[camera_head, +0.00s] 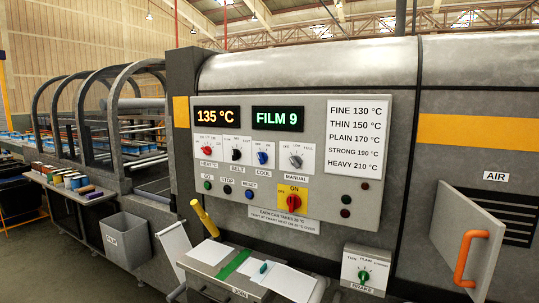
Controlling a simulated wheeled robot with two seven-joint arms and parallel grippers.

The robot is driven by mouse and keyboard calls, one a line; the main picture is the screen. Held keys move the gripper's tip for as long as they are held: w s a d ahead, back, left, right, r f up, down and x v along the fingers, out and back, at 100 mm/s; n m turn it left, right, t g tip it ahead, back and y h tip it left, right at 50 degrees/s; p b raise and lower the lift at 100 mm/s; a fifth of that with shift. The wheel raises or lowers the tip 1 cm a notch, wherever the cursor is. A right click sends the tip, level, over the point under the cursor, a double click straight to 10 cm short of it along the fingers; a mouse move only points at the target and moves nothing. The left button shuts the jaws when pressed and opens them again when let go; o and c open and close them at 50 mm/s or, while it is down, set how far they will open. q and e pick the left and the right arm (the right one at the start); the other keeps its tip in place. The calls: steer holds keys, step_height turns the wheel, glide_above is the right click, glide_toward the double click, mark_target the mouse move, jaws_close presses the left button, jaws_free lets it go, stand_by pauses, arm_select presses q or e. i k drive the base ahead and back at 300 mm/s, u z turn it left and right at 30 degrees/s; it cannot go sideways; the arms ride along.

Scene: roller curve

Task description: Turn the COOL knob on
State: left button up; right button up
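The COOL knob (262,157) is a small blue knob on a white plate on the grey control panel (320,205). The label COOL sits below it. Which way its pointer faces is too small to tell. To its left are a black BELT knob (236,154) and a red HEAT knob (207,150). To its right is a grey MANUAL knob (296,160). Neither gripper shows in the view, and nothing touches the COOL knob.
Displays above read 135 °C (216,116) and FILM 9 (278,119). A red switch on yellow (293,201) and small buttons sit below. A yellow handle (204,217) sticks up before the panel. An open door with orange handle (466,258) juts out at right.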

mark_target(262, 157)
steer(key=z, duration=0.4)
steer(key=i, duration=1.05)
steer(key=u, duration=0.25)
